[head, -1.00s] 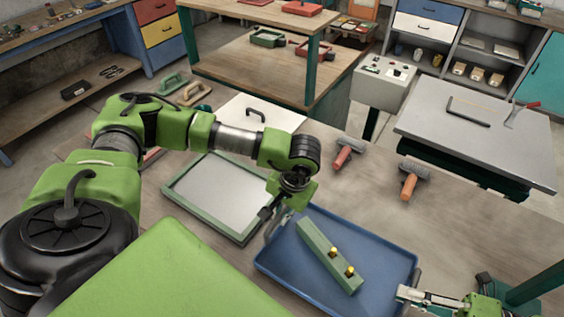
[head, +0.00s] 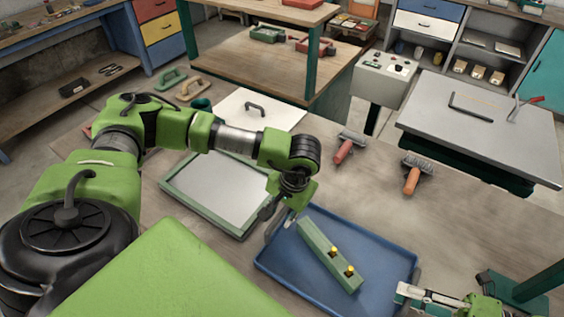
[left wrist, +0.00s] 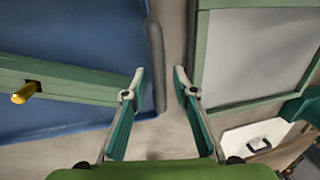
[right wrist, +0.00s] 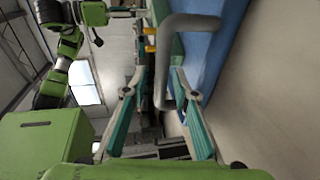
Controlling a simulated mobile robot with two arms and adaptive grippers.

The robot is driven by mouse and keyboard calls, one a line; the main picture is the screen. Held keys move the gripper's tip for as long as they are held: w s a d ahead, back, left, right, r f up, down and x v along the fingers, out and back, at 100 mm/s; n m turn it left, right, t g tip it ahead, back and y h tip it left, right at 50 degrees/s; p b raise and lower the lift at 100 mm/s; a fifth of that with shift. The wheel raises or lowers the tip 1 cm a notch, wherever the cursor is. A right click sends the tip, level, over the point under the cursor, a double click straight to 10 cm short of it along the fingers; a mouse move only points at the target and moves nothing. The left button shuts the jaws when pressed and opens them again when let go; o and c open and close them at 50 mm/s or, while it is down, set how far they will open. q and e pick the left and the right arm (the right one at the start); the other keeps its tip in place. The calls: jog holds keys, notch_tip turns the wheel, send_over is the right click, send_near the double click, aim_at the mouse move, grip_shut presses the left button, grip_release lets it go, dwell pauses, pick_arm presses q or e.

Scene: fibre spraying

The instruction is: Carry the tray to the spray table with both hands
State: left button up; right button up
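The blue tray (head: 380,252) holds a long green block (head: 315,245) with two yellow knobs, and it has a grey bar handle at each side. My left gripper (head: 282,208) is at the tray's left handle. In the left wrist view the handle (left wrist: 157,65) runs between the fingers (left wrist: 160,88). My right gripper (head: 412,292) is at the right handle, partly cut off by the lower edge. In the right wrist view that handle (right wrist: 163,75) runs between the fingers (right wrist: 158,85). The spray table (head: 480,130) is at the right, with a grey top.
A green-framed panel (head: 178,179) lies close left of the tray. Two tools with orange-red handles, one (head: 343,150) and another (head: 412,180), lie beyond it. A control box (head: 382,78) stands left of the spray table. A green stand (head: 535,285) is at lower right.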

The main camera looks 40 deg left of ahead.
jog(key=shift+w+d, duration=0.1)
jog(key=shift+d, duration=0.1)
pick_arm(q)
notch_tip(320, 180, up, 12)
jog(key=d, duration=0.2)
jog(key=shift+d+f, duration=0.15)
jog(key=shift+d, duration=0.05)
pick_arm(e)
jog(key=v, duration=1.1)
jog(key=shift+d, duration=0.3)
jog(key=shift+r, duration=0.1)
